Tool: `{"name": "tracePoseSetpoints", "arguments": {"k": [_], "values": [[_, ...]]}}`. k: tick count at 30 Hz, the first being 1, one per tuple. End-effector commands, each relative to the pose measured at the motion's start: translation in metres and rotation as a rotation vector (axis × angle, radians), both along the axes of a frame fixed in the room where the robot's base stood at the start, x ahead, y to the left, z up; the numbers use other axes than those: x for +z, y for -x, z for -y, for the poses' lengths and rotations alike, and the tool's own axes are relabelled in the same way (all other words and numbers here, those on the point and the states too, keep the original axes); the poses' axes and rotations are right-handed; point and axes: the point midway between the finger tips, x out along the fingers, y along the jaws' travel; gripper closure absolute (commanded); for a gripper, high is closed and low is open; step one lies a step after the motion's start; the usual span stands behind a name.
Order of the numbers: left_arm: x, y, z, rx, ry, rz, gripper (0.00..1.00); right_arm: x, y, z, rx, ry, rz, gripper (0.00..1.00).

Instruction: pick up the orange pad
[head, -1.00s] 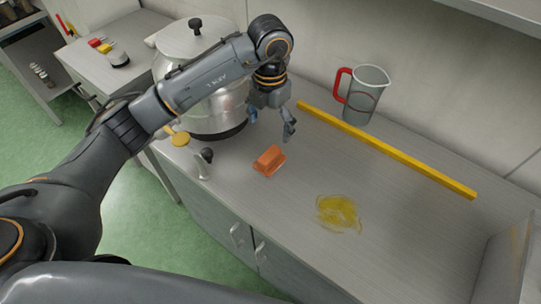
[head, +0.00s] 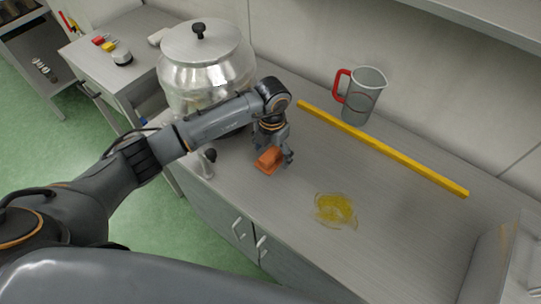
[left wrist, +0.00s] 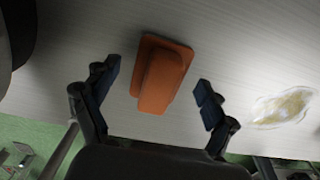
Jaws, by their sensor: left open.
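The orange pad (head: 267,161) lies on the grey metal counter, with a raised block-shaped grip on its flat base. In the left wrist view the pad (left wrist: 161,75) sits ahead of and between the two fingers. My left gripper (head: 274,157) is low over the counter, right at the pad, and partly covers it in the head view. In the left wrist view the left gripper (left wrist: 155,90) is open, its fingertips on either side of the pad with gaps. My right gripper is not in view.
A large metal pot (head: 205,70) stands behind the arm. A black-knobbed tap (head: 208,157) is left of the pad. A yellow spill (head: 336,209) lies to the right. A yellow bar (head: 385,150) and a red-handled jug (head: 362,95) are farther back.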

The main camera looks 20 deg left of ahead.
Motion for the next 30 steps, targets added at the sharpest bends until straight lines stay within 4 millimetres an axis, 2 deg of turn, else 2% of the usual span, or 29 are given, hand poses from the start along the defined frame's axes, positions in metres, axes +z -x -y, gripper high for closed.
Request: {"name": "tracePoseSetpoints", "arguments": {"k": [4,16,26,30], "values": [[-0.0002,0.0000,0.0001,0.000,0.000,0.000,0.17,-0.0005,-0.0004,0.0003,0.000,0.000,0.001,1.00],[-0.0018,0.0013,-0.0003,0.000,-0.001,-0.004,0.99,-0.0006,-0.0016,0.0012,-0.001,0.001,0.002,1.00],[-0.0041,0.0032,-0.0007,0.000,-0.004,-0.009,1.00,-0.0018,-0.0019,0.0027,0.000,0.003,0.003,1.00],[0.0010,0.0031,-0.0012,-0.001,-0.005,-0.010,1.00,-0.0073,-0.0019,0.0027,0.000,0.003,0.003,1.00]]}}
